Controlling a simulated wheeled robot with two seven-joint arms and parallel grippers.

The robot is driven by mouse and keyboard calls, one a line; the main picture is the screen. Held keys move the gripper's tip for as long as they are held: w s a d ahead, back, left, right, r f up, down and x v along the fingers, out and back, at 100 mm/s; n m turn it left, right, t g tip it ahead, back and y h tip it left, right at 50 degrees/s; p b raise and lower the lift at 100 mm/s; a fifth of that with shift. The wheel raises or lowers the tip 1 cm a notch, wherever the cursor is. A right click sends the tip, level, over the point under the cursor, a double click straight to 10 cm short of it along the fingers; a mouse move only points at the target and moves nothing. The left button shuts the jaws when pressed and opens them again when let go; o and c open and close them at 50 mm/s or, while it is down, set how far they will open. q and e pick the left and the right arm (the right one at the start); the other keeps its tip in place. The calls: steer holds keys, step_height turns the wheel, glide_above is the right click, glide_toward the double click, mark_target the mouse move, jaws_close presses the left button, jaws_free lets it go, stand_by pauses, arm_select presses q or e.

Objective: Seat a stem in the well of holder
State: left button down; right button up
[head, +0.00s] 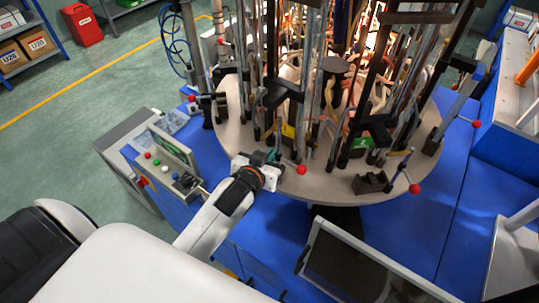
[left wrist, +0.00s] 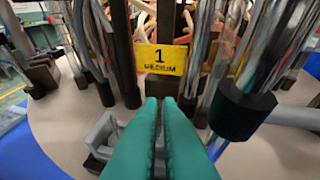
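My left gripper (head: 268,158) is at the near edge of the round turntable (head: 232,137). In the left wrist view its two teal fingers (left wrist: 163,101) lie side by side with tips together and nothing visible between them. The tips point at a yellow plate marked "1 MEDIUM" (left wrist: 161,59), which also shows in the head view (head: 288,131). Several clear glass stems (head: 313,75) stand upright among dark posts on the turntable. A black cylindrical holder part (left wrist: 243,108) is right of the fingers. I cannot make out a well. My right gripper is out of view.
A black block (head: 371,183) sits on the turntable's near right rim, beside a red-knobbed lever (head: 414,188). A control panel (head: 172,152) stands left, a dark framed screen (head: 362,262) in front. A grey bracket (left wrist: 104,131) is left of the fingers. Posts and tubes crowd the turntable.

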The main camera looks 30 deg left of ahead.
arm_select(q)
steer(key=shift+f, duration=0.55)
stand_by(0.4)
steer(key=c, duration=1.9)
jaws_free()
steer(key=shift+s+r, duration=0.1)
steer(key=shift+s, duration=0.05)
steer(key=shift+p+v, duration=0.5)
steer(key=shift+v, duration=0.3)
steer(key=shift+s, duration=0.1)
steer(key=shift+p+v, duration=0.7)
steer(key=shift+v, duration=0.5)
